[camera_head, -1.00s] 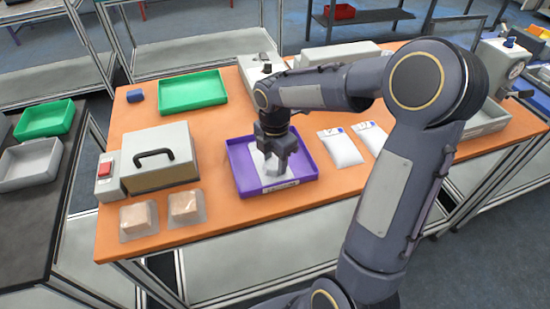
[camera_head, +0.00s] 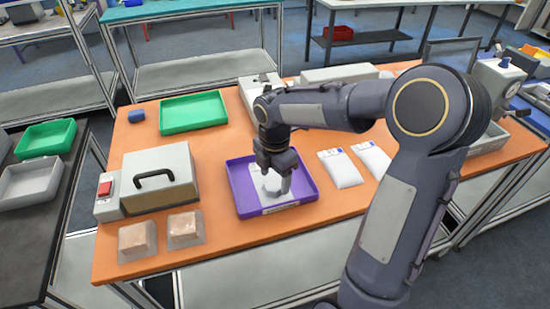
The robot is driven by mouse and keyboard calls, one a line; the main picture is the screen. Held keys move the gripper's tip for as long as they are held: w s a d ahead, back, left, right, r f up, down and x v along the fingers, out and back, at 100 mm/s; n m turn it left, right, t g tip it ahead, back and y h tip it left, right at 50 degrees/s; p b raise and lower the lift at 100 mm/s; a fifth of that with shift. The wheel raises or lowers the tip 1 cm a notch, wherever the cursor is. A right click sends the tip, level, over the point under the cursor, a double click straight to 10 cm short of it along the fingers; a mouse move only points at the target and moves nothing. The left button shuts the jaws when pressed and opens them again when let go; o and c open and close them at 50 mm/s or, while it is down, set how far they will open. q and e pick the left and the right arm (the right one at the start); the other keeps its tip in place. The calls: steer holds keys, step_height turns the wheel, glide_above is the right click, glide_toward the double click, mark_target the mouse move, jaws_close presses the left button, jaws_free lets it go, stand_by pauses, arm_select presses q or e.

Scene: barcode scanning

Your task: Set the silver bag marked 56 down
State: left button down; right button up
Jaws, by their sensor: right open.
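A silver-white bag (camera_head: 256,178) lies in the purple tray (camera_head: 238,186) on the orange table. My right gripper hides much of the bag, and I cannot read a number on it. My right gripper (camera_head: 277,190) points down into the tray with its fingers apart, over the bag. Whether the fingertips still touch the bag cannot be told. My left gripper is not in view.
Two white bags (camera_head: 340,168) (camera_head: 372,158) lie right of the tray. A grey box with a black handle (camera_head: 160,180) and two clear-wrapped brown packs (camera_head: 137,240) (camera_head: 185,228) are on the left. A green tray (camera_head: 193,113) stands behind.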

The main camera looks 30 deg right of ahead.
mark_target(275, 184)
step_height(275, 184, up, 10)
steer(key=s+a+f+m+t+y, duration=0.2)
steer(key=s+a+m, duration=0.1)
steer(key=s+m, duration=0.6)
steer(key=s+a+f+m+t+y, duration=0.1)
steer(key=s+a+m+t, duration=0.2)
steer(key=s+m, duration=0.7)
steer(key=shift+s+a+f+m+t+y, duration=0.3)
steer(key=shift+a+m, duration=0.35)
steer(key=shift+m, duration=0.65)
steer(key=shift+w+f, duration=0.1)
